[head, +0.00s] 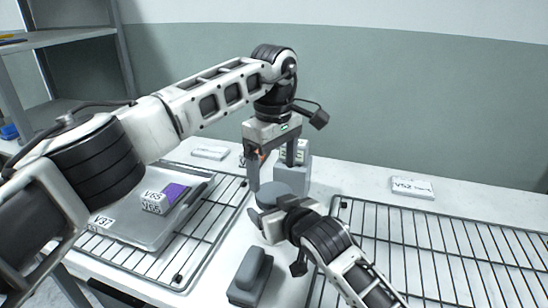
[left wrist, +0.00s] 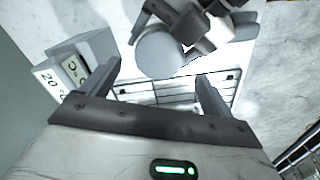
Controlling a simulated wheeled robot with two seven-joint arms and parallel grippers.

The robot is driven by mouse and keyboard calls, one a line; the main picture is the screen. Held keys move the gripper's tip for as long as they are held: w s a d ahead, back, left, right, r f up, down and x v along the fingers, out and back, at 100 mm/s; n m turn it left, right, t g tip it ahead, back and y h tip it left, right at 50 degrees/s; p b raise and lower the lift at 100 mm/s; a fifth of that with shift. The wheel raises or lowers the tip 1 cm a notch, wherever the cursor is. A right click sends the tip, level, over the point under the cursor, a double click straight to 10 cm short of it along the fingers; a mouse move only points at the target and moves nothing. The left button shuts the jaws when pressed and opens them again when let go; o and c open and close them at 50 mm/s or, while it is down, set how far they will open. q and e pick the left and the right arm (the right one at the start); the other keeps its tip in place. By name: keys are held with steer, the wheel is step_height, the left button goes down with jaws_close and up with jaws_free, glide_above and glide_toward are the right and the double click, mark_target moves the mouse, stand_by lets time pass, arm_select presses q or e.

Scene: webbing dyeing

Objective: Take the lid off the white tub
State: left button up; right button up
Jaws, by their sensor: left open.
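A round grey lid (head: 272,190) shows in the middle of the head view, and as a disc in the left wrist view (left wrist: 160,54). The tub below it is mostly hidden by the lid and my right gripper. My left gripper (head: 272,172) points down over the lid, open and empty, with its fingers apart; they also show in the left wrist view (left wrist: 160,88), with the lid beyond them. My right gripper (head: 268,218) is close beside the lid, low at the tub; its fingers are too hidden to tell their state.
A grey box (head: 296,178) with a label stands close behind the lid. A grey tray (head: 135,232) with labelled boxes (head: 160,200) sits on the left wire rack. A dark grey block (head: 250,275) lies in front. The right wire rack (head: 440,245) is bare. A V52 card (head: 412,188) lies behind it.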

mark_target(274, 193)
arm_select(q)
steer(key=shift+f, duration=2.55)
arm_select(e)
steer(key=shift+f, duration=0.1)
arm_select(q)
steer(key=c, duration=1)
steer(key=n, duration=0.3)
steer(key=o, duration=1.1)
steer(key=shift+c, duration=0.2)
